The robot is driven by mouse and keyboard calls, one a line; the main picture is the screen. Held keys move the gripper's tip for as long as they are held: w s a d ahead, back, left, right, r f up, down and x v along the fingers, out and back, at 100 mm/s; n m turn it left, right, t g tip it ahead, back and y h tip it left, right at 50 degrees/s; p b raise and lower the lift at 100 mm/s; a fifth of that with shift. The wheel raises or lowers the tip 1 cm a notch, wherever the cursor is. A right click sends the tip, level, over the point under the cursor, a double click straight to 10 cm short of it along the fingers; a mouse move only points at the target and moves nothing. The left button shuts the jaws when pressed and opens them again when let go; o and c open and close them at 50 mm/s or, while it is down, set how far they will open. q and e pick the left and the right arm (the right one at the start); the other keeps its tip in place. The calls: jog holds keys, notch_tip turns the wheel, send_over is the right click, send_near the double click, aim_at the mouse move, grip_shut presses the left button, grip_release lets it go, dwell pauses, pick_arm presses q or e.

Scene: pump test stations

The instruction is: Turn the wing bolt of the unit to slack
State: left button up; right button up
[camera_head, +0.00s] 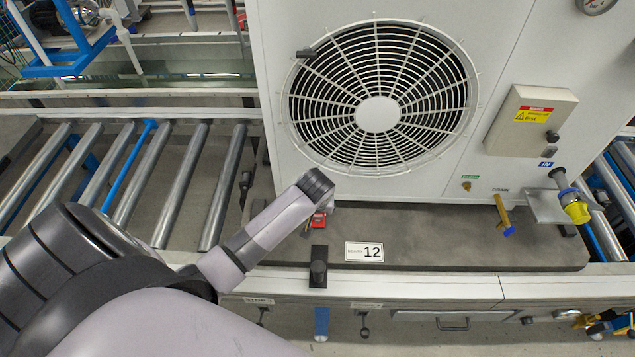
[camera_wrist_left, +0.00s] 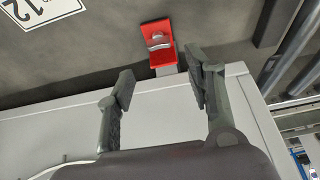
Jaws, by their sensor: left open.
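The unit (camera_head: 265,85) is a large white cabinet with a round fan grille, standing on a dark base. At its lower front edge is a red bracket (camera_head: 318,219), partly covered by my arm in the head view. In the left wrist view the red bracket (camera_wrist_left: 154,58) carries a small silver piece that looks like the wing bolt (camera_wrist_left: 158,41). My left gripper (camera_wrist_left: 160,85) is open and empty. Its fingers lie short of the bracket in that picture, the right one close beside it.
A plate marked 12 (camera_head: 364,252) and a black block (camera_head: 318,266) are at the base's front. A roller conveyor (camera_head: 177,190) runs along the left.

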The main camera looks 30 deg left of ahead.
aim_at(317, 216)
pick_arm(q)
jog(key=x, duration=0.8)
jog(key=shift+b, duration=0.4)
jog(key=shift+c, duration=0.5)
grip_shut()
